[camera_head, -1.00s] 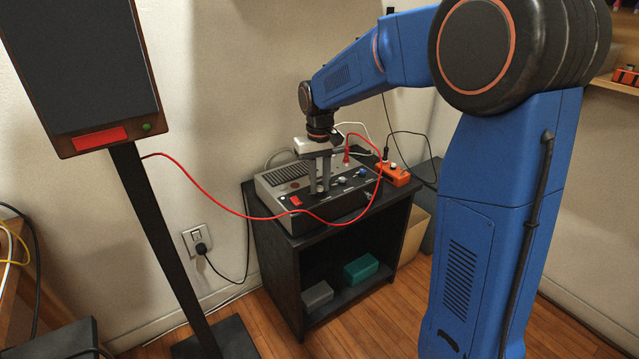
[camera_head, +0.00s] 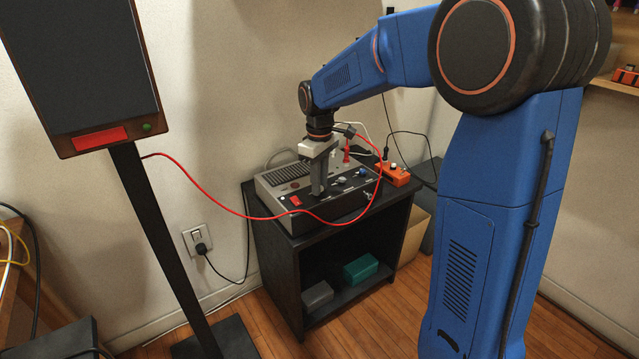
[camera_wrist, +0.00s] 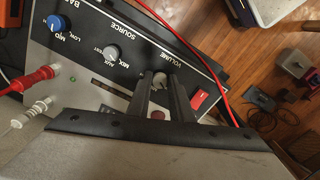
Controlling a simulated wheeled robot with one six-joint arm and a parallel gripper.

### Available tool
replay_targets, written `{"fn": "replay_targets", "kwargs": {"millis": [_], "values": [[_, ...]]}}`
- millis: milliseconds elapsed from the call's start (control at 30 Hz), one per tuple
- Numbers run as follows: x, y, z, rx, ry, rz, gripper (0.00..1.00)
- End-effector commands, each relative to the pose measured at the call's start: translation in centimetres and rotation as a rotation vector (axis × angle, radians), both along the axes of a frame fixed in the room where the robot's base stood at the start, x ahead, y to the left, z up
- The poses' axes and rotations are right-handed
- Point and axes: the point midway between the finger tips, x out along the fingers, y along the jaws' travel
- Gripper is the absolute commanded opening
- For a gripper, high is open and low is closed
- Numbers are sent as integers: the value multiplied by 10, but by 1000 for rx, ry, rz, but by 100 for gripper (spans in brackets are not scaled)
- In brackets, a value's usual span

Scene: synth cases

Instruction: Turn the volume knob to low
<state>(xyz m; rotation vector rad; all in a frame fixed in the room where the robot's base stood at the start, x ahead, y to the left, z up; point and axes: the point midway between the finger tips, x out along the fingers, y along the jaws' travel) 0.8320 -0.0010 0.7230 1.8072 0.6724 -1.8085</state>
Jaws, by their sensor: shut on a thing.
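The grey amplifier (camera_head: 278,187) sits on top of a black cabinet. Its black control panel shows in the wrist view (camera_wrist: 92,52), with "VOLUME" printed beside a small grey knob (camera_wrist: 159,78). My gripper (camera_wrist: 160,84) is shut on this volume knob, one finger on each side. In the head view my gripper (camera_head: 318,192) reaches straight down to the panel and its fingers hide the knob. I cannot make out the knob's pointer or its low mark.
A red cable (camera_head: 245,214) hangs across the amplifier's front. Red (camera_wrist: 42,73) and white plugs stand behind the knobs. An orange box (camera_head: 396,174) stands at the right.

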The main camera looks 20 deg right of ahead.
Motion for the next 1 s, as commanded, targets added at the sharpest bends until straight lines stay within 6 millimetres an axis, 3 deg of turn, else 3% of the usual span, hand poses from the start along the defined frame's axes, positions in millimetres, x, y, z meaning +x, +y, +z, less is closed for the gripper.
{"fn": "replay_targets", "kwargs": {"millis": [433, 467, 533, 867, 1000], "values": [[1, 0, 1, 0, -3, 11, 0], [1, 0, 1, 0, -3, 11, 24], [1, 0, 1, 0, -3, 11, 38], [0, 0, 2, 0, -1, 10, 38], [1, 0, 14, 0, -4, 10, 38]]}}
